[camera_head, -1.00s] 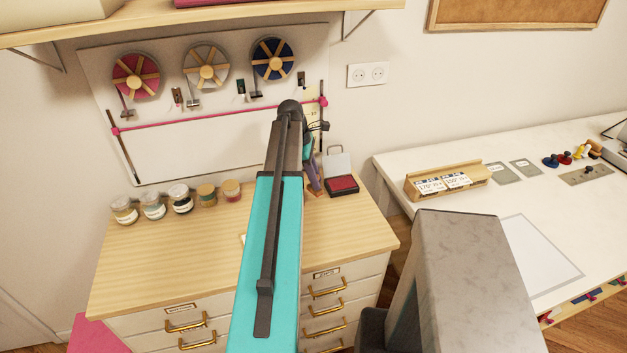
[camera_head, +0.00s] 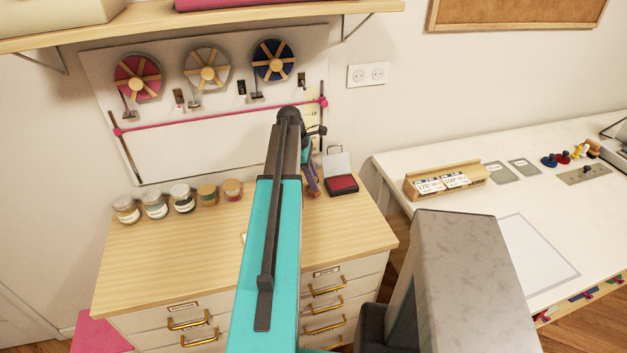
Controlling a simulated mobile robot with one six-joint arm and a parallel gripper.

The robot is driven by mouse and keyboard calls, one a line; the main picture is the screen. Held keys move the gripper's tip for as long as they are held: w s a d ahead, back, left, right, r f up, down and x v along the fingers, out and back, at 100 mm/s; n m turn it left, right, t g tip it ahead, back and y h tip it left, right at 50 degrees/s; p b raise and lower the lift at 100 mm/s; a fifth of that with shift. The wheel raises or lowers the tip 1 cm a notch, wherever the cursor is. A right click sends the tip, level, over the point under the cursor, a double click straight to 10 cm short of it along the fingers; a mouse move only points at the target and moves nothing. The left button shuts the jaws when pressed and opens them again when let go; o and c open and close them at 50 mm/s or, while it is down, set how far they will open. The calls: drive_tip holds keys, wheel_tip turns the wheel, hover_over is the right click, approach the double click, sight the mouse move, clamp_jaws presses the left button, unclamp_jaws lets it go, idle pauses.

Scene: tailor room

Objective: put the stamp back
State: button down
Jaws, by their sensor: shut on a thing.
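My gripper (camera_head: 313,183) is partly hidden behind my teal arm. It hangs over the back right of the wooden dresser top, just left of the ink pad. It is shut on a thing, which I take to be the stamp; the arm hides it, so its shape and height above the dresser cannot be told. The ink pad (camera_head: 341,184) is a dark case with a red pad and its pale lid open.
Several jars (camera_head: 182,198) stand along the back left of the dresser (camera_head: 160,250). A wooden holder with cards (camera_head: 445,181) and grey cards (camera_head: 524,168) lie on the white table (camera_head: 480,215). Ribbon spools (camera_head: 207,72) hang on the wall board. The dresser's front left is clear.

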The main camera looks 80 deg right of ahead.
drive_tip(key=shift+f, duration=0.6)
drive_tip(key=shift+f, duration=0.1)
drive_tip(key=c, duration=1.5)
unclamp_jaws()
drive_tip(key=shift+r, duration=0.25)
drive_tip(key=shift+b+v, duration=1.85)
drive_tip(key=shift+v, duration=4.05)
